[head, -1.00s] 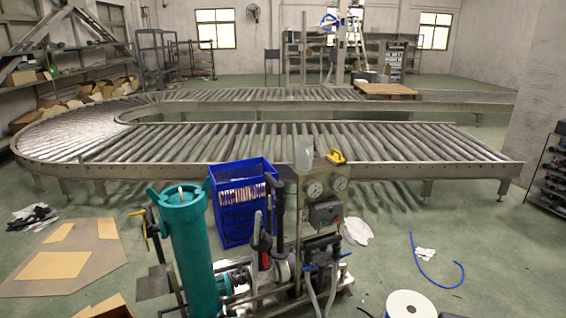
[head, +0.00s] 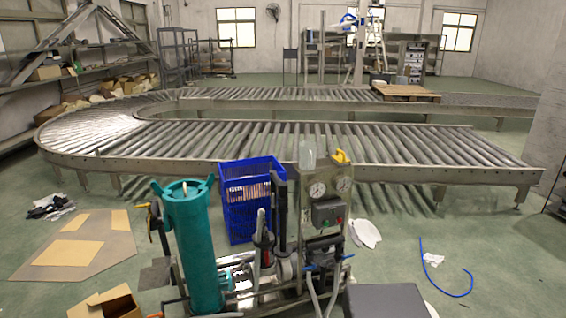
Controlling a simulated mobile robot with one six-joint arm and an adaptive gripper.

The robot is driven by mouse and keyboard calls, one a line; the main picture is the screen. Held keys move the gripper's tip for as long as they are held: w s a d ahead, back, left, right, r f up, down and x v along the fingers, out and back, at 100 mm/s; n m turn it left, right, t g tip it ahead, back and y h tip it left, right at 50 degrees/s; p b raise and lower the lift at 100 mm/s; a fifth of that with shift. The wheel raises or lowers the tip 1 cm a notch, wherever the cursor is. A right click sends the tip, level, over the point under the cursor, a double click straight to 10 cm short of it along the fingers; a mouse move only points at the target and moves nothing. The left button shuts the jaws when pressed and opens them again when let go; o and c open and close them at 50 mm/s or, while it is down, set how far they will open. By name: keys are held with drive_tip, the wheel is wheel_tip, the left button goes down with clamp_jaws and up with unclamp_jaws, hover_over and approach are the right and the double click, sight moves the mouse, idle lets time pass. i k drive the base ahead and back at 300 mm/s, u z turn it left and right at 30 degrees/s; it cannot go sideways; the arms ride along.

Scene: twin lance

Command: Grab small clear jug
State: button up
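A small clear jug (head: 308,154) stands upright on top of the gauge panel (head: 325,205) of the pump unit, at its left end. It looks pale and see-through, and its fine shape is too small to tell. A yellow object (head: 341,157) sits close to its right on the same panel. My gripper is not in view.
A teal cylinder (head: 190,245) stands at the left of the pump unit. A blue crate (head: 240,215) is behind it. A roller conveyor (head: 330,145) runs behind. Flat cardboard (head: 75,245) and a blue hose (head: 440,280) lie on the green floor.

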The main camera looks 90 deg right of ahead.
sight(307, 150)
drive_tip(key=u, duration=0.55)
drive_tip(key=k, duration=2.3)
drive_tip(key=z, duration=4.75)
drive_tip(key=i, duration=0.1)
drive_tip(key=u, duration=3.45)
